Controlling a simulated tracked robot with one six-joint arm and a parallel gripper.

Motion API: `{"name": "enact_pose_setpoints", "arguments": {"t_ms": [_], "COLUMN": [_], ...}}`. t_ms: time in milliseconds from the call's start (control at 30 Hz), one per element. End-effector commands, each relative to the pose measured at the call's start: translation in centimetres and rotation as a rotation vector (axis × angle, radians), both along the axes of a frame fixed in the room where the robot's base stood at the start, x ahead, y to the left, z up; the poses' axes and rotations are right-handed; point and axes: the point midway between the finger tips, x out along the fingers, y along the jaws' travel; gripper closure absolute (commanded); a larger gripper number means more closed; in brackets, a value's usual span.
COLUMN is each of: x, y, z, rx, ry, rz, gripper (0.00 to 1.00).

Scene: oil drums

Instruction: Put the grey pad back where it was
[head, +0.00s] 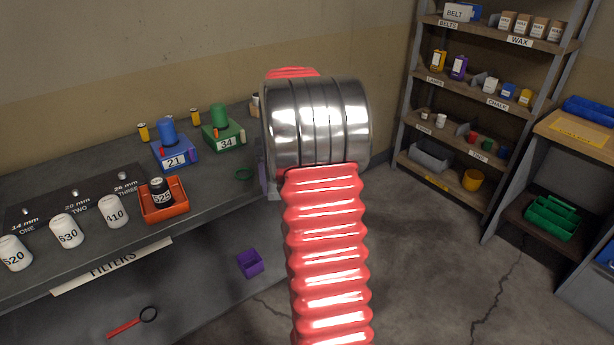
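I cannot make out the grey pad for certain in the head view. My arm, with red bellows and a silvery joint, fills the middle of the picture and hides part of the bench and wall. My gripper is not seen; it is hidden behind the arm or out of the picture. A small grey edge shows just left of the joint, too little to tell what it is.
The bench (215,205) at left holds white numbered filters (67,231), an orange tray (163,199) with a black filter, a blue block (174,152) and a green block (223,134). A shelf rack (500,55) stands at back right. The floor between is clear.

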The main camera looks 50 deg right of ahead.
Motion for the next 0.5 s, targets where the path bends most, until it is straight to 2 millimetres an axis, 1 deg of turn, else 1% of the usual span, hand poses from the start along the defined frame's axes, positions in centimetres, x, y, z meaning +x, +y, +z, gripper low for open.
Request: {"name": "enact_pose_setpoints", "arguments": {"t_ms": [33, 167, 200, 367, 467, 500], "x": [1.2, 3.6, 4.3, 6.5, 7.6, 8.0], "y": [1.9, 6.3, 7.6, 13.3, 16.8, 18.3], "z": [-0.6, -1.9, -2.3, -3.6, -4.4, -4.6], "rx": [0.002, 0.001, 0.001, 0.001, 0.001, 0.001], "ry": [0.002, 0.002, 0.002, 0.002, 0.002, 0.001], "rz": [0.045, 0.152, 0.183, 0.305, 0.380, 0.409], "gripper": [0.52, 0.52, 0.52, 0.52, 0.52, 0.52]}}
